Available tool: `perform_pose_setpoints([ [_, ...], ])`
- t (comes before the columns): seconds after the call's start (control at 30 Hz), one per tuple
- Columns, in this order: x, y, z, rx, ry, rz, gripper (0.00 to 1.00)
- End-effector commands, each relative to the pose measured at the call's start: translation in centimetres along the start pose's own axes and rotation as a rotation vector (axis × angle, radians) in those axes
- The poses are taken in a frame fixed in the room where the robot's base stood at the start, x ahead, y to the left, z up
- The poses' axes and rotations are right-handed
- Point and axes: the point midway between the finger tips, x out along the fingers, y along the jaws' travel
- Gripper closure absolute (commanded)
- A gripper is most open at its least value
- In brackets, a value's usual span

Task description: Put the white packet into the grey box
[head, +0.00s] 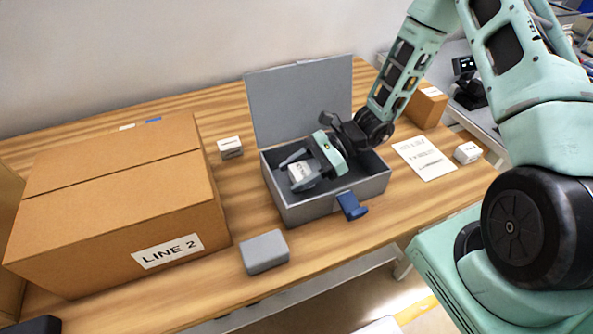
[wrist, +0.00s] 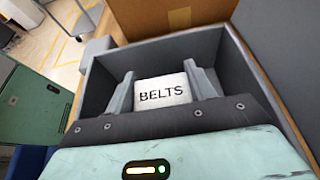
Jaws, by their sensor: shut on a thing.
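The grey box (head: 305,212) stands on the wooden table with its lid (head: 300,101) raised at the back and a blue latch (head: 351,206) on its front. My gripper (head: 301,170) reaches down into the box's left part. It is shut on the white packet (head: 299,174), with one finger on each side. In the wrist view the packet (wrist: 162,92), marked BELTS, sits between my gripper's fingers (wrist: 163,88) within the grey box's walls (wrist: 250,72). I cannot tell whether the packet touches the box floor.
A large cardboard box (head: 120,190) marked LINE 2 fills the left. Small white boxes stand left (head: 230,147) and right (head: 467,152) of the grey box. A grey block (head: 264,251) is in front. A printed sheet (head: 424,158) and brown carton (head: 426,107) lie right.

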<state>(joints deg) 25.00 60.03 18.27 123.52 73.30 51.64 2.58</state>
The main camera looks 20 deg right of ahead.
Motion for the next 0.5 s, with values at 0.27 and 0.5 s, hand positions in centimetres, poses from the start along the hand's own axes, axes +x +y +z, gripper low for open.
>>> perform_pose_setpoints([
  [0.27,0.05,-0.02,-0.14,0.000,0.000,0.000,0.69],
  [0.5,0.32,-0.04,-0.82,0.000,-0.001,-0.001,0.69],
])
